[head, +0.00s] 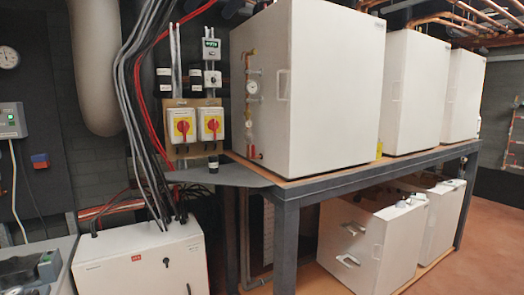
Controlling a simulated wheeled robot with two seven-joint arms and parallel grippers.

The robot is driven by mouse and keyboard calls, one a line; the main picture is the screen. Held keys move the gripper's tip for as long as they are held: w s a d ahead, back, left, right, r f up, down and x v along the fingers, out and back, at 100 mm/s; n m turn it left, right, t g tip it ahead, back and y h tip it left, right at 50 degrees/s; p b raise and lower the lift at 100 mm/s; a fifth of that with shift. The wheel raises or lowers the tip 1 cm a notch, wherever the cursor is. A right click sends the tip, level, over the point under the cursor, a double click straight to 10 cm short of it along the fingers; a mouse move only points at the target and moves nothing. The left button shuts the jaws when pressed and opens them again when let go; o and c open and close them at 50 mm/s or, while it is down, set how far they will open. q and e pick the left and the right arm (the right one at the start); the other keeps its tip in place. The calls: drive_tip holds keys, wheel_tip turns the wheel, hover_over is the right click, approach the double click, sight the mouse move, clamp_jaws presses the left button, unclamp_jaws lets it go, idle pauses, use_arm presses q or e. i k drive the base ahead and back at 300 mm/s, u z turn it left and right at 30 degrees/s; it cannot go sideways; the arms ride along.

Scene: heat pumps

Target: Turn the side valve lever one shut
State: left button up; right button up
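A vertical run of small pipe fittings (249,115) is on the left side of the nearest large white heat pump (325,85). It carries a round gauge (252,88) and a small red part (252,151) near the bottom. Brass or copper-coloured fittings (249,55) sit at its top. The side valve levers are too small to tell apart, and I cannot tell how lever one is turned. Neither of my grippers shows in the head view.
A dark metal bench (288,240) holds the white units, with more white units (365,240) on its lower shelf. Red-and-yellow rotary switches (183,127) and hanging cables (145,120) are left of the fittings. A white cabinet (140,262) stands below. Floor (490,240) is clear at right.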

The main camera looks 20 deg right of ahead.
sight(251, 136)
drive_tip(key=z, duration=0.75)
drive_tip(key=i, duration=0.8)
drive_tip(key=z, duration=0.85)
